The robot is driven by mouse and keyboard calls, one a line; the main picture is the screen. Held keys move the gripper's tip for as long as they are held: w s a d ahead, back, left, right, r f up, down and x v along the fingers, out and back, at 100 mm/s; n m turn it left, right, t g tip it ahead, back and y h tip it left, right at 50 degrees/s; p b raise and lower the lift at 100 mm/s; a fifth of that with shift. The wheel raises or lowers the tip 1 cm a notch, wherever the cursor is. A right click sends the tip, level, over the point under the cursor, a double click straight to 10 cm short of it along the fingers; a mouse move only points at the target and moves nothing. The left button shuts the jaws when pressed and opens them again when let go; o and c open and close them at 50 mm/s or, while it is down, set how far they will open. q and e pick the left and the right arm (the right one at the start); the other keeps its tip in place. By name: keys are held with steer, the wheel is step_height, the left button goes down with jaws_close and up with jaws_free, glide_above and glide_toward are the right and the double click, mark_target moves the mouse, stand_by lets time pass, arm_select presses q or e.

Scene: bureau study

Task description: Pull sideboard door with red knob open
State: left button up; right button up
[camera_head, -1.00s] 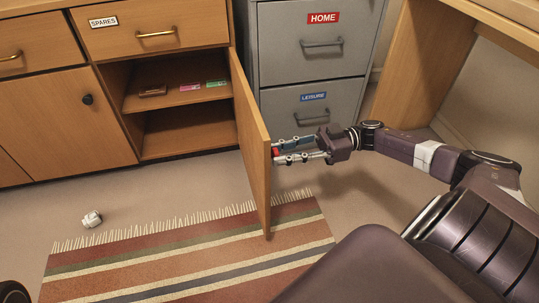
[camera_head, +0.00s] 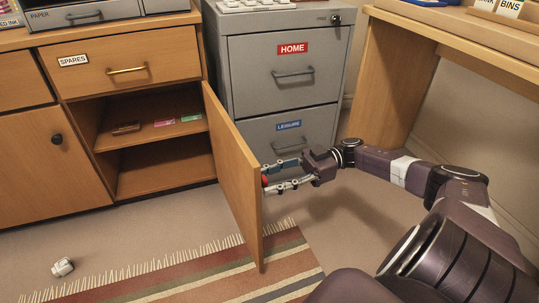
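The sideboard door (camera_head: 231,172) stands wide open, swung out from the right side of its compartment (camera_head: 160,155). I see its inner face and free edge. Its red knob (camera_head: 264,181) shows in part, just past the free edge on the outer face. My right gripper (camera_head: 275,177) is at the knob, its two fingers visibly apart, one higher and one lower. The knob shows near the fingertips, and I cannot tell whether they touch it. My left gripper is out of view.
A grey filing cabinet (camera_head: 261,86) stands right behind the door and gripper. A desk (camera_head: 395,80) is at the right. A striped rug (camera_head: 215,285) lies under the door. A crumpled white object (camera_head: 62,267) is on the floor at left.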

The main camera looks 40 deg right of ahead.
steer(key=shift+d+r, duration=0.1)
steer(key=shift+d, duration=0.05)
steer(key=v, duration=1.1)
steer(key=shift+s+d, duration=0.2)
steer(key=shift+d, duration=0.1)
stand_by(0.8)
